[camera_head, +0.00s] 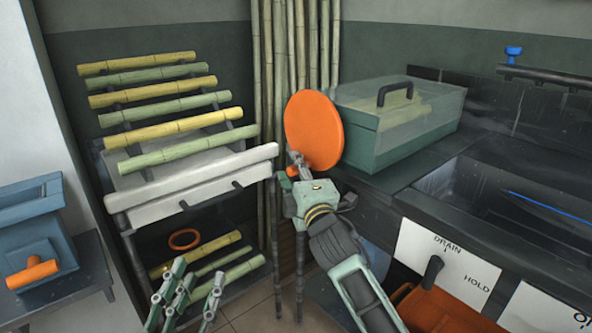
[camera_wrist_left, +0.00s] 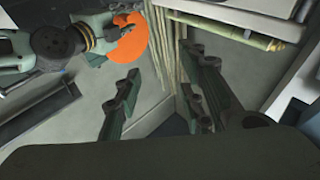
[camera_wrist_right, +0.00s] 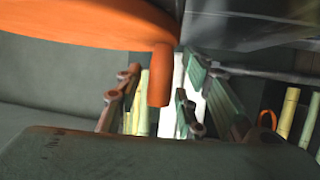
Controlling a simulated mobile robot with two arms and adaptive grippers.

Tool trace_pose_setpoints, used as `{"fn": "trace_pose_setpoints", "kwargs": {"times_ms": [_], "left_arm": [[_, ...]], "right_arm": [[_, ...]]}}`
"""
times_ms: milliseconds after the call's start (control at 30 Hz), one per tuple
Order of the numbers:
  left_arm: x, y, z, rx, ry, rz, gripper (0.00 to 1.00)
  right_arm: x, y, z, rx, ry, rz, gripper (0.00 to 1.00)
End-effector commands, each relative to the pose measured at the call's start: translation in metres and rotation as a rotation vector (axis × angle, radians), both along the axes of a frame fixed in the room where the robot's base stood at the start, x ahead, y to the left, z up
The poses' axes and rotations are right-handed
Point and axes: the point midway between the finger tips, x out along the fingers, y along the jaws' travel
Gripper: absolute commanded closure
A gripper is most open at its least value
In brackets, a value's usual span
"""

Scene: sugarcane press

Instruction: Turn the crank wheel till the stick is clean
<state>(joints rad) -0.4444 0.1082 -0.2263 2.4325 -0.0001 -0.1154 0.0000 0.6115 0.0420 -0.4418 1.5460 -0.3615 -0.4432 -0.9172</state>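The orange crank wheel (camera_head: 314,130) stands upright at the left end of the green box (camera_head: 385,150) with a clear lid. An orange handle peg (camera_wrist_right: 160,75) sticks out from the wheel in the right wrist view. My right gripper (camera_head: 297,165) is at the wheel's lower left edge; its fingers (camera_wrist_right: 155,105) are apart on either side of the peg, with gaps showing. Something pale green shows dimly through the lid; I cannot tell whether it is the stick or how clean it is. My left gripper (camera_head: 188,292) is open and empty, low in front of the rack.
Several cane sticks (camera_head: 165,113) lie on a rack at the left, above a white tray (camera_head: 195,185). A blue machine (camera_head: 38,235) stands at far left. A sink (camera_head: 500,195) and a drain lever (camera_head: 432,270) are at right. An orange crate (camera_head: 440,312) sits below.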

Motion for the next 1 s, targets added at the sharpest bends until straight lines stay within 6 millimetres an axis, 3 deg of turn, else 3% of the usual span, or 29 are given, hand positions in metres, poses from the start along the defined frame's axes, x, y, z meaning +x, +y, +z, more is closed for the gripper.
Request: {"fn": "trace_pose_setpoints", "kwargs": {"times_ms": [367,867,1000], "left_arm": [[0.000,0.000,0.000,0.000,0.001,0.001,0.63],[0.000,0.000,0.000,-0.002,-0.005,0.001,0.63],[-0.005,-0.001,0.016,-0.024,-0.087,-0.007,0.63]], "right_arm": [[0.000,0.000,0.001,0.000,-0.002,0.000,1.00],[0.000,0.000,0.002,-0.002,-0.009,0.000,1.00],[0.000,0.001,0.001,0.003,-0.019,0.000,1.00]]}}
